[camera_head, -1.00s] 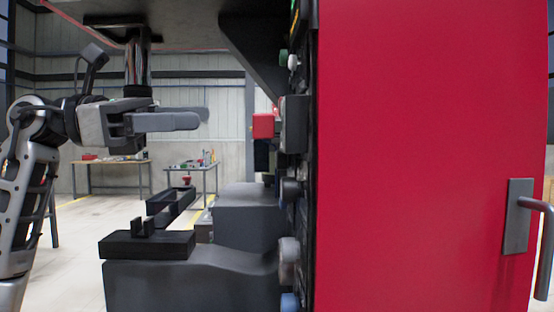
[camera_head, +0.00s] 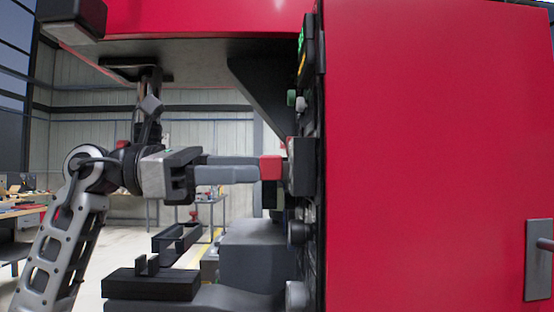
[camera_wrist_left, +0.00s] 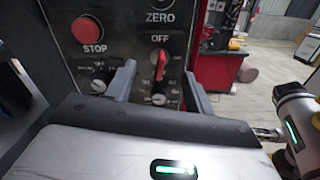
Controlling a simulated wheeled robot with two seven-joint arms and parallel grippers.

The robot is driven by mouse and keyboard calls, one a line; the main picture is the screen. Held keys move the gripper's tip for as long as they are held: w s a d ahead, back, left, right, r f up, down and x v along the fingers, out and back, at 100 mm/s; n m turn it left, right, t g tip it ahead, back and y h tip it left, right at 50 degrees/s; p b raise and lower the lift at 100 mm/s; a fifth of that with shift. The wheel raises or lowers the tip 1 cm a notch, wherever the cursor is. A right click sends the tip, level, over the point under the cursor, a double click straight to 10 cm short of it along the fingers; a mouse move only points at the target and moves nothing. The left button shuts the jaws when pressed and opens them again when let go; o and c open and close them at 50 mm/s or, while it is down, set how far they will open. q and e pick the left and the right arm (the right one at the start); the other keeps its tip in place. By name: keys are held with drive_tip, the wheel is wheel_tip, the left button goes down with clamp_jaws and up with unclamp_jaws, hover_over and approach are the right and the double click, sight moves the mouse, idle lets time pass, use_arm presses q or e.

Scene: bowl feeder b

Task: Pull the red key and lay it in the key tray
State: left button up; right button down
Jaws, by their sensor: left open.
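The red key (camera_head: 270,168) sticks out from the dark control panel at the cabinet's left side. In the left wrist view the red key (camera_wrist_left: 160,66) stands upright in its switch below the word OFF. My left gripper (camera_head: 254,168) is open, its fingertips close beside the key. In the wrist view its fingers (camera_wrist_left: 159,80) stand left and right of the key, with gaps visible. A black open-topped tray (camera_head: 165,246), apparently the key tray, sits lower left, below my gripper. My right gripper is not in view.
The panel carries a red STOP button (camera_wrist_left: 88,30) and several knobs. A dark slotted block (camera_head: 150,285) sits in front below my arm. The red cabinet (camera_head: 430,140) fills the right, and a red overhang with a black bracket (camera_head: 270,95) is above.

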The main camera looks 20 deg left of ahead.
sight(263, 167)
use_arm(q)
drive_tip(key=shift+p+x, duration=0.45)
drive_tip(key=shift+x, duration=1.2)
clamp_jaws()
drive_tip(key=shift+a, duration=0.2)
